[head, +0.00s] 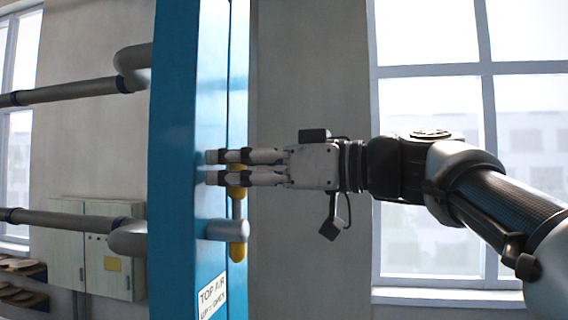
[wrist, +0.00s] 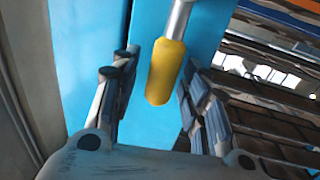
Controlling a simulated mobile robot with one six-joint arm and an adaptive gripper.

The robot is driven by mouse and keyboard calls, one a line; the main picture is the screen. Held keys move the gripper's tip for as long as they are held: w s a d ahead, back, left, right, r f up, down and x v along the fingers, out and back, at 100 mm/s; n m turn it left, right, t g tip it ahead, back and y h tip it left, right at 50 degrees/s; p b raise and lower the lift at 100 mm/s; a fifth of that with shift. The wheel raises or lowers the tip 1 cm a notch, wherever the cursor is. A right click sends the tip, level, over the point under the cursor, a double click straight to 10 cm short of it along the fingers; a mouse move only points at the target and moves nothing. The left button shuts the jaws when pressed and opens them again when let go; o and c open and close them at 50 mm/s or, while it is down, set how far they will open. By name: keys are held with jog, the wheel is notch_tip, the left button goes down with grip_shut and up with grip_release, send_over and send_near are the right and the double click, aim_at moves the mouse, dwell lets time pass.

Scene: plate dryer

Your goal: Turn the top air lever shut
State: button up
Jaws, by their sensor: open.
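The top air lever has a yellow grip (head: 237,190) and a grey rod, and it stands upright above a grey round hub (head: 228,230) on the blue panel. My gripper (head: 212,168) reaches in from the right with its two fingers level, and they partly hide the upper grip in the head view. In the wrist view, the yellow grip (wrist: 165,72) lies between the open fingers of my gripper (wrist: 160,62), with gaps on both sides. The label (head: 212,296) below the hub reads "TOP AIR" and seems to say up is open.
A second yellow end (head: 238,252) shows below the hub; what it belongs to is unclear. The blue column (head: 175,150) stands close to my fingertips. Grey pipes (head: 70,92) and cabinets (head: 97,250) are left. Racks (wrist: 270,110) show right in the wrist view.

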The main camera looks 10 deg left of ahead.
jog(key=shift+c, duration=0.2)
grip_shut()
dwell(0.4)
